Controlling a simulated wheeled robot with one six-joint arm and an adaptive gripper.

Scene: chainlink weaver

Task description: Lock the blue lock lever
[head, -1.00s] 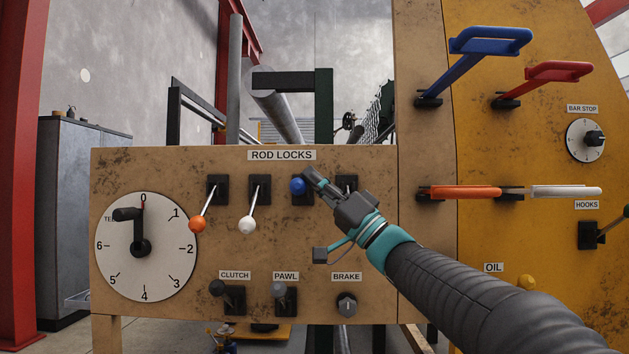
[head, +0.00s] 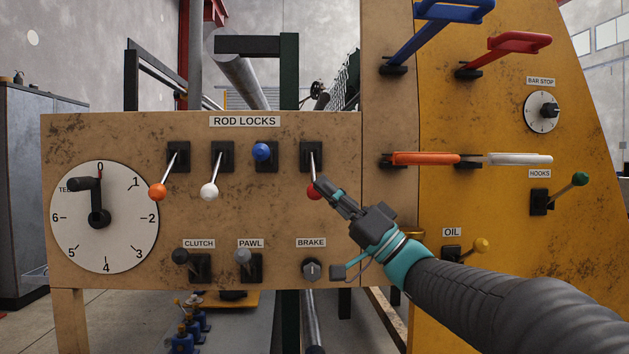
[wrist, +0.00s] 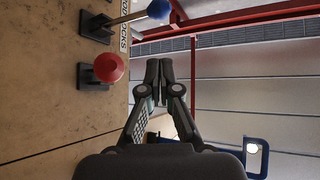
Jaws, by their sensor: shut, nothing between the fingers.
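The blue lock lever's ball (head: 261,152) sits in front of the upper part of its black slot plate, under the ROD LOCKS label (head: 244,121), and its rod is mostly hidden behind the ball. In the wrist view the blue ball (wrist: 158,10) is at the top edge, on a rod standing out from the panel. My gripper (head: 322,185) is shut and empty, to the right of and below the blue ball. It overlaps the red lock lever's ball (head: 313,193) in the head view. In the wrist view the fingertips (wrist: 159,62) are apart from the red ball (wrist: 109,67).
The orange (head: 158,192) and white (head: 209,191) lock levers angle downward at the left. The clutch (head: 181,257), pawl (head: 243,256) and brake (head: 312,270) controls sit below. Large blue (head: 437,32) and red (head: 505,48) handles project at the upper right.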

